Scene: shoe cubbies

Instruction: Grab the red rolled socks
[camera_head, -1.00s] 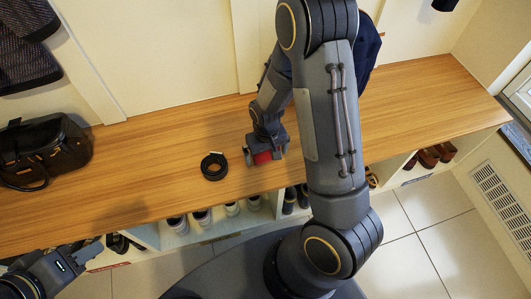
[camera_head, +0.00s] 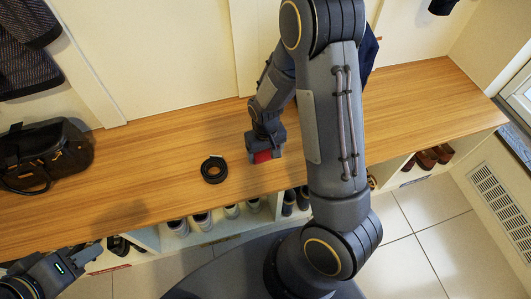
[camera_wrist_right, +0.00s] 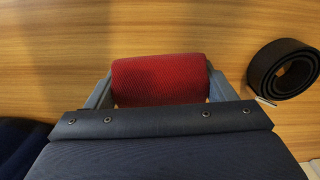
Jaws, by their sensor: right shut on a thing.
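The red rolled socks (camera_head: 263,156) are between the fingers of my right gripper (camera_head: 265,157), over the wooden bench top near its front edge. In the right wrist view the red socks (camera_wrist_right: 160,79) span the gap between both fingers of my right gripper (camera_wrist_right: 160,88), which is shut on them. Whether the socks touch the bench cannot be told. My left gripper (camera_head: 90,250) is at the lower left, in front of the bench and only partly in view; its fingers are not clear.
A coiled black belt (camera_head: 214,175) lies on the bench (camera_head: 150,155) just left of the right gripper. A black bag (camera_head: 42,150) stands at the bench's left end. Shoes (camera_head: 202,221) fill the cubbies below.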

